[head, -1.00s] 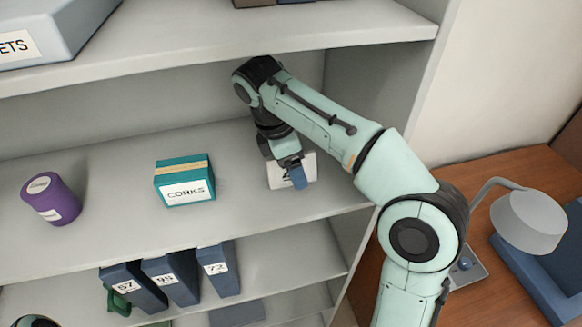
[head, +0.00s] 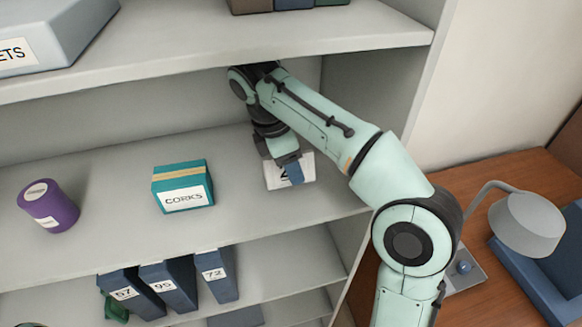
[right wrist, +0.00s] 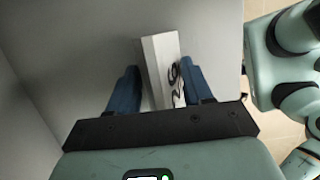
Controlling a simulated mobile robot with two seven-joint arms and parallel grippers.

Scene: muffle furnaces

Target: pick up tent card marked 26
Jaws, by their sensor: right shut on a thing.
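The tent card (head: 303,172) is white with dark print, on the right part of the middle shelf in the head view. In the right wrist view the tent card (right wrist: 162,58) shows "26" on one sloping face. My right gripper (head: 291,172) reaches down onto it from above. In the right wrist view my right gripper's blue fingers (right wrist: 160,85) stand on either side of the card, shut on it. In the head view the fingers hide part of the card's print. I cannot tell whether the card is clear of the shelf. My left gripper is not in view.
A teal box marked CORKS (head: 183,187) and a purple cylinder (head: 48,206) stand left on the same shelf (head: 110,225). The upper shelf (head: 250,52) is just above my right arm. Binders (head: 172,283) marked 57, 95 and 72 are below. A lamp (head: 526,224) stands right.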

